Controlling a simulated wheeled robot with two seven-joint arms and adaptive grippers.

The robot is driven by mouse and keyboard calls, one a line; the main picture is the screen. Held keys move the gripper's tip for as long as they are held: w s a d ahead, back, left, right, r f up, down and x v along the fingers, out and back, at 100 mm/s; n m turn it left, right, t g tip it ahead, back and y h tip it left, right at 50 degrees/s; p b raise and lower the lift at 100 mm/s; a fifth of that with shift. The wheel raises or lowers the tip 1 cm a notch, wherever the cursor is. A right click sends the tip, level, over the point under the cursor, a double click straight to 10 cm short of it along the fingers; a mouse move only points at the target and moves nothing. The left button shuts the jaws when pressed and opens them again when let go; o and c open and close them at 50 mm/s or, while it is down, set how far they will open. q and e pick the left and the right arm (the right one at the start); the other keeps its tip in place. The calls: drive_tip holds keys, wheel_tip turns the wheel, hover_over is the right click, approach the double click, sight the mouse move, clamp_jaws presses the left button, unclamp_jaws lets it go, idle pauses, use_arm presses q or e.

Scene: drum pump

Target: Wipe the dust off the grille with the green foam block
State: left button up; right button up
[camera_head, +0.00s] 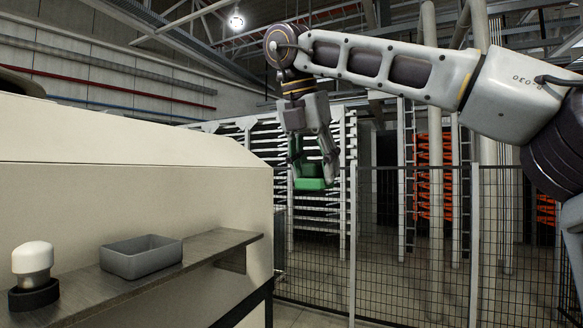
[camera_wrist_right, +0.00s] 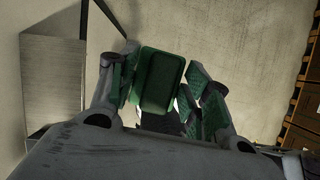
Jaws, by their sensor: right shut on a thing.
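The green foam block (camera_head: 308,181) hangs in my right gripper (camera_head: 314,170), in the air right of the cream machine. In the right wrist view the block (camera_wrist_right: 162,80) sits between the green-padded fingers of the gripper (camera_wrist_right: 165,88). The fingers are shut on it, and no surface is seen touching its free end. I cannot make out a dusty grille in either view. My left gripper is not in view.
A cream machine housing (camera_head: 150,185) fills the left side. Its metal shelf (camera_head: 205,250) holds a grey open bin (camera_head: 140,258) and a white-capped object (camera_head: 32,260) on a dark base. A mesh fence (camera_head: 415,250) stands behind, with racks beyond.

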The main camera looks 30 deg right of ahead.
drive_tip(key=d+f+m, duration=0.1)
drive_tip(key=d+f, duration=0.2)
drive_tip(key=d, duration=0.8)
drive_tip(key=w+d+f+n+y, duration=0.1)
drive_tip(key=w+f+n+y, duration=0.1)
drive_tip(key=w+f+n, duration=0.5)
drive_tip(key=w+f+n+y, duration=0.25)
drive_tip(key=f+n, duration=0.65)
drive_tip(key=f, duration=0.5)
drive_tip(key=w+d+f+n+y, duration=0.1)
drive_tip(key=w+f+n+y, duration=0.3)
drive_tip(key=f+n, duration=0.5)
drive_tip(key=s+d+f+n+g+h, duration=0.1)
drive_tip(key=s+f+n+g+h, duration=0.15)
drive_tip(key=f+n, duration=1.05)
drive_tip(key=s+d+f+n+g+h, duration=0.15)
drive_tip(key=f+n+g, duration=0.4)
drive_tip(key=f, duration=1.35)
drive_tip(key=w+a+f+n+b, duration=0.1)
drive_tip(key=a+n, duration=0.1)
drive_tip(key=a, duration=0.6)
drive_tip(key=a+f+n+t+b, duration=0.1)
drive_tip(key=a+n, duration=0.1)
drive_tip(key=a, duration=0.5)
drive_tip(key=w+a+f+n+b, duration=0.1)
drive_tip(key=a+n, duration=0.1)
drive_tip(key=a, duration=0.6)
drive_tip(key=shift+w+a+f+h, duration=0.3)
drive_tip(key=shift+w+f+h, duration=0.05)
